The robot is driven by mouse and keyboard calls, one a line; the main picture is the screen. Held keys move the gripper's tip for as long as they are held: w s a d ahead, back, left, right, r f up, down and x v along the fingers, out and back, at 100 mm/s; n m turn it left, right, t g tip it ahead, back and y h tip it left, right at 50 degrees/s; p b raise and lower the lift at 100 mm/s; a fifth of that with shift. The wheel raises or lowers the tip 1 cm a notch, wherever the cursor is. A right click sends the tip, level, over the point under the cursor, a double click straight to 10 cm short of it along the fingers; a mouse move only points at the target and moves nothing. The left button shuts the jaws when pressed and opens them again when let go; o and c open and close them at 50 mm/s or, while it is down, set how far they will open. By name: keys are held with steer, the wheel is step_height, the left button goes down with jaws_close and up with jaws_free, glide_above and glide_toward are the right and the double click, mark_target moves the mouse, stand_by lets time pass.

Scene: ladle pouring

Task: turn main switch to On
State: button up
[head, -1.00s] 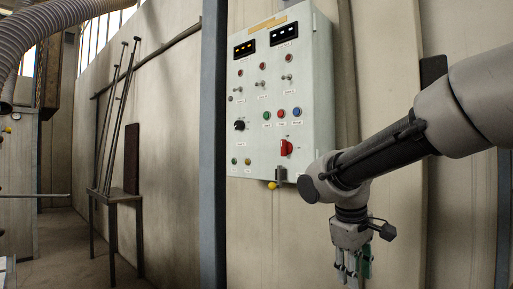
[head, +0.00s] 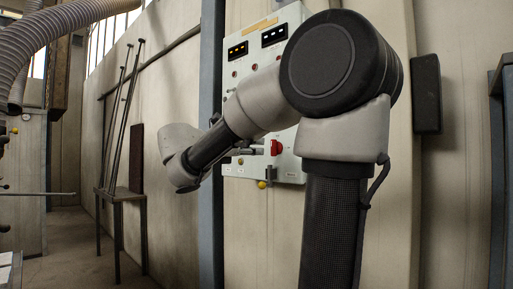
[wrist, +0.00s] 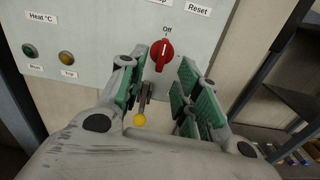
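The main switch is a red rotary knob (wrist: 162,54) on the light grey control panel (wrist: 95,55). Its white mark points up at the "Off" label (wrist: 167,29). The red knob also shows in the head view (head: 276,147). My gripper (wrist: 164,80) is open, with its green-padded fingers to the left and right of the knob in the wrist view. A gap shows on both sides, and I cannot tell how far the fingertips are from the panel. In the head view my arm hides most of the gripper and the panel's middle.
A padlock-like latch (wrist: 146,95) with a yellow ball (wrist: 139,120) hangs below the knob, between the fingers in view. Green (wrist: 29,50) and amber (wrist: 67,58) buttons sit at left. A dark shelf (wrist: 290,75) stands at right.

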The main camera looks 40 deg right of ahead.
mark_target(272, 146)
steer(key=shift+n, duration=0.3)
steer(key=d, duration=0.7)
steer(key=shift+w+d, duration=0.15)
steer(key=shift+d, duration=0.25)
steer(key=shift+c, duration=0.2)
jaws_close()
